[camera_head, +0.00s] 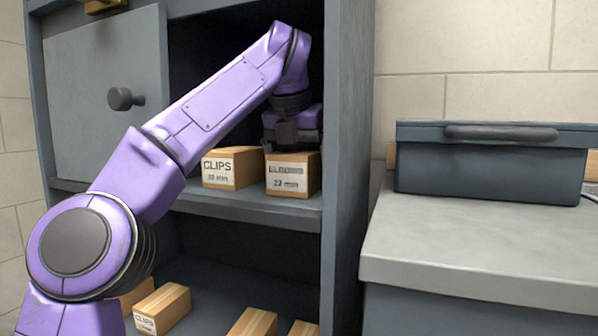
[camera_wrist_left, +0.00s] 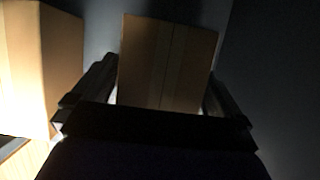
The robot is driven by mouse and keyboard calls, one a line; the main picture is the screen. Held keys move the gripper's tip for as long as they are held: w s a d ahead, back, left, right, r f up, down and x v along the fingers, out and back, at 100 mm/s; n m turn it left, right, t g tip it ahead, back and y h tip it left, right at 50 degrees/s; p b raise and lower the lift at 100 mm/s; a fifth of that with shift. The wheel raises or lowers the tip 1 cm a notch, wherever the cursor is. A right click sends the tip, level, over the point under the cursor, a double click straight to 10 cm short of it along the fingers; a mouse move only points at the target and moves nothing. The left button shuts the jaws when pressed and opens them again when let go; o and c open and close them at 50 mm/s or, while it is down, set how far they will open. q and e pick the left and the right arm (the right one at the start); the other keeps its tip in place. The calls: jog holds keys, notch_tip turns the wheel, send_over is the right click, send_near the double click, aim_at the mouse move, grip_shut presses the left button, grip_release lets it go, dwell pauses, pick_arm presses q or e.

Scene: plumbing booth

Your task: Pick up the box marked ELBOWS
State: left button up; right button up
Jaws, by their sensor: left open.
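The box marked ELBOWS (camera_head: 288,180) stands on the cabinet's upper shelf, at the right end of the opening. The top of its label is partly shaded; "22 mm" reads below. My left gripper (camera_head: 292,138) is at the top of this box, reaching in from above. In the left wrist view the box (camera_wrist_left: 167,62) lies between the two open fingers of the gripper (camera_wrist_left: 160,85), one on each side. Whether the fingers touch it cannot be told. My right gripper is not in view.
A box marked CLIPS (camera_head: 230,168) stands close on the left; it also shows in the wrist view (camera_wrist_left: 40,65). The cabinet's side wall (camera_head: 345,150) is close on the right. More boxes (camera_head: 162,308) lie on the lower shelf. A grey toolbox (camera_head: 490,170) sits on the counter.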

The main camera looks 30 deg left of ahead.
pick_arm(q)
jog(key=shift+f, duration=0.2)
jog(key=c, duration=1.1)
